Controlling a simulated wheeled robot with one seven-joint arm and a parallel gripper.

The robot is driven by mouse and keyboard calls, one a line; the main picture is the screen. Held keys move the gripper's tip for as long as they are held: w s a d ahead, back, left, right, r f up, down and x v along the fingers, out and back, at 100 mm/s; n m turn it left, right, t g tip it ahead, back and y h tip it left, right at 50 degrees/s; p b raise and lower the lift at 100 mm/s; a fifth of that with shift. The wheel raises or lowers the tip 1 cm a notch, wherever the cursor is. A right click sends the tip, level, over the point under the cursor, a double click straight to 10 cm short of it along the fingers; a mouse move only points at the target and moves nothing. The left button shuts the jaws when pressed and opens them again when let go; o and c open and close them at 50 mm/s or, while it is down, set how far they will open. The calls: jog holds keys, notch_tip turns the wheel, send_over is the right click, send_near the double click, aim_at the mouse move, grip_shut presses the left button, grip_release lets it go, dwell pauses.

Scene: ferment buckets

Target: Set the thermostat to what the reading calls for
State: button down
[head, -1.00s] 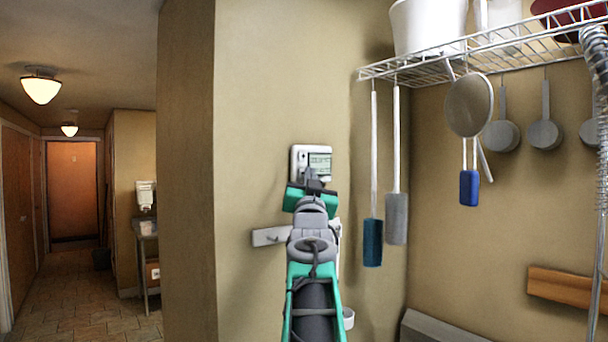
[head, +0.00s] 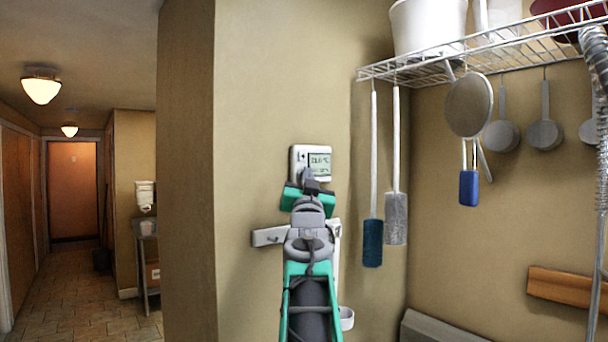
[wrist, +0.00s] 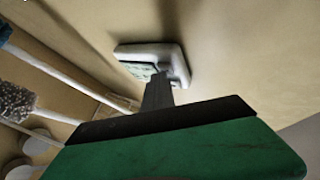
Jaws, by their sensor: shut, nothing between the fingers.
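The thermostat (head: 311,158) is a small white box on the beige wall with a greenish display (head: 320,163). The display seems to read about 21.0 °C, but the digits are small and blurred. My gripper (head: 311,182) is shut and empty, pointed at the wall just below the thermostat's face. In the wrist view the thermostat (wrist: 172,58) shows at a steep angle past my gripper's shut fingertips (wrist: 158,90), which overlap its lower edge. I cannot tell whether they touch it. The lower part of its face is hidden by my gripper.
A grey wall bracket (head: 268,236) is below the thermostat, behind my arm. Long-handled brushes (head: 373,240) hang to the right from a wire shelf (head: 470,55) holding a white bucket (head: 428,25). A corridor (head: 75,270) opens at the left.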

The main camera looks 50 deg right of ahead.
jog(key=shift+s+a+b, duration=0.2)
jog(key=shift+s+b, duration=0.6)
jog(key=shift+b, duration=0.05)
jog(key=s+b, duration=0.2)
jog(key=s+a+b, duration=0.1)
jog(key=s, duration=0.2)
jog(key=shift+a+b, duration=0.1)
jog(key=shift+b, duration=0.25)
dwell(2.0)
